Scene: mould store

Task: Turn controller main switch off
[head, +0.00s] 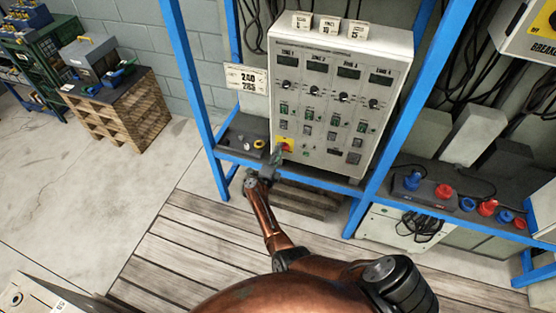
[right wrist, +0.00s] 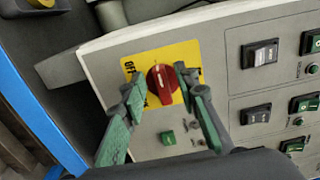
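The controller (head: 340,98) is a light grey cabinet on the blue rack, with displays, knobs and rocker switches. Its main switch is a red rotary knob on a yellow plate at the lower left of the front. My left gripper is not in view.
Blue rack posts (head: 190,90) flank the controller. A temperature sign (head: 247,78) hangs to its left. A lower shelf at right holds blue and red fittings (head: 487,207). A pallet stack (head: 118,112) with toolbox stands far left. The wooden floor boards (head: 180,245) are clear.

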